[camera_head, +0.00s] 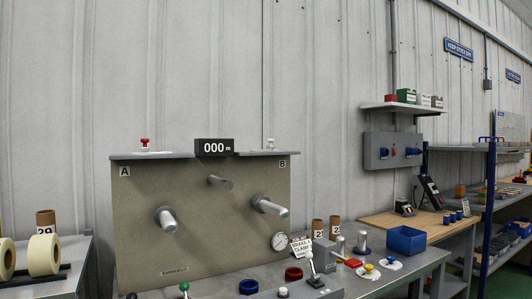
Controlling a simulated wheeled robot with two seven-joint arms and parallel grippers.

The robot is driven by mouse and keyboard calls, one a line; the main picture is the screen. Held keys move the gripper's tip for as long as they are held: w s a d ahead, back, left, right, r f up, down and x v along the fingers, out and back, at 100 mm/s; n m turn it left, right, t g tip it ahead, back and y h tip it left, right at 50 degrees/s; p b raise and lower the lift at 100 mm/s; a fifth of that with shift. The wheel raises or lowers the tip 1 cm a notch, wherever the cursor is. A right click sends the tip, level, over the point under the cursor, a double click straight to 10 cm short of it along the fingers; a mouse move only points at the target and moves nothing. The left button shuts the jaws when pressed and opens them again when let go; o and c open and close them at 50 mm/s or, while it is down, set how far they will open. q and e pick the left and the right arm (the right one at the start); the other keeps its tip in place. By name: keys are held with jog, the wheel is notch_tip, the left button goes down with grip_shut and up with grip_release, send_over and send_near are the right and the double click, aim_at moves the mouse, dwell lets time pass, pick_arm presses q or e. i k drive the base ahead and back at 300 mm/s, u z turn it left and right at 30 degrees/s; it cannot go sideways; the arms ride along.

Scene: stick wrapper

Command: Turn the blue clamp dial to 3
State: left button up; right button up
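Neither of my grippers is in view. A blue round part (248,287), possibly the clamp dial, sits at the bench's front edge, left of a red round part (293,273). Its markings and setting are too small to read. A small sign (301,246) with wording like "BRAKE CLAMP" stands behind a lever with a white knob (309,256). Two blue knobs (383,153) (412,151) also show on a grey wall box (370,142). I cannot tell for certain which blue part is the clamp dial.
The upright panel (210,235) carries protruding rollers (165,218) (270,206) and a gauge (279,241). A display (214,147) reads 000 m. A blue bin (406,240) and brown tubes (318,230) stand on the bench. Tape rolls (44,255) are at left.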

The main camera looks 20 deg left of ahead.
aim_at(391, 258)
jog(key=u, duration=0.45)
jog(key=i, duration=0.55)
jog(key=u, duration=0.25)
